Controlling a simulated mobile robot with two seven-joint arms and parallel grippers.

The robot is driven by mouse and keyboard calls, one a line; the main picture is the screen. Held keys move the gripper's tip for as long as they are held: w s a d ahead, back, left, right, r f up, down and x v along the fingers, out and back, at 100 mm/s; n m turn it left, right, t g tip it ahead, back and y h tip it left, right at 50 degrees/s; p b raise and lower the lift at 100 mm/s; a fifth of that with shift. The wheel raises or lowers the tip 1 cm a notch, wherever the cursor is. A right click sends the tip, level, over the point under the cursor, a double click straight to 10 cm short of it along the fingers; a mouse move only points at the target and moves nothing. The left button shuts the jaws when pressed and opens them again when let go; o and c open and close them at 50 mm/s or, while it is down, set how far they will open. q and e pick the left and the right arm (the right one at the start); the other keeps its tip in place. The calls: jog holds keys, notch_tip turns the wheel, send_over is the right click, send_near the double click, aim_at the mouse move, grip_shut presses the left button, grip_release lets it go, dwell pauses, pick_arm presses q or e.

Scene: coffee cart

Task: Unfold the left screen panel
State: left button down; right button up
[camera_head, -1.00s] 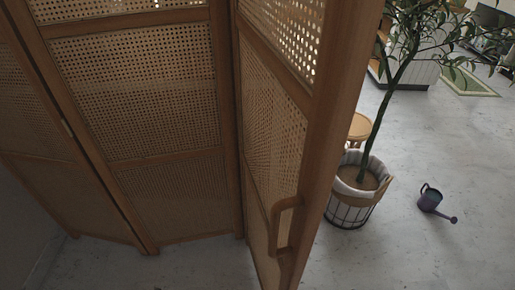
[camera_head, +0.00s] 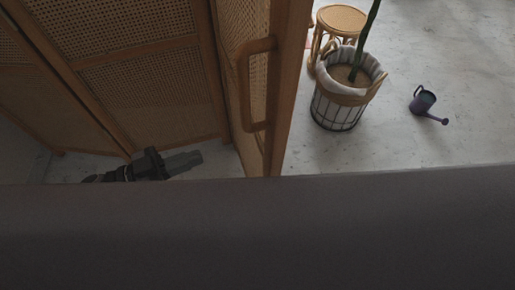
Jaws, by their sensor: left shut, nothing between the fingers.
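A folding screen with wooden frames and woven cane panels stands at the left. Its leftmost panel (camera_head: 28,95) and middle panel (camera_head: 150,100) meet at a slight angle. Its right panel (camera_head: 282,90) juts toward me at a sharp angle and carries a wooden handle (camera_head: 244,90). I cannot tell which panel the task calls left. My left gripper (camera_head: 190,160) is shut and empty, low in front of the middle panel. It points right, toward the right panel, apart from the handle. My right gripper is not in view.
A potted plant in a wire basket (camera_head: 338,112) stands right of the screen, with a round wicker stool (camera_head: 341,20) behind it. A purple watering can (camera_head: 424,101) is on the pale floor. Floor around the can is clear. The lower third of the view is blocked.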

pick_arm(q)
jog(key=w+d+g, duration=0.1)
jog(key=w+d, duration=0.2)
jog(key=d, duration=1)
jog(key=shift+w+f+m, duration=0.15)
jog(key=shift+f+m, duration=0.05)
jog(key=shift+m, duration=0.1)
jog(key=shift+d, duration=0.2)
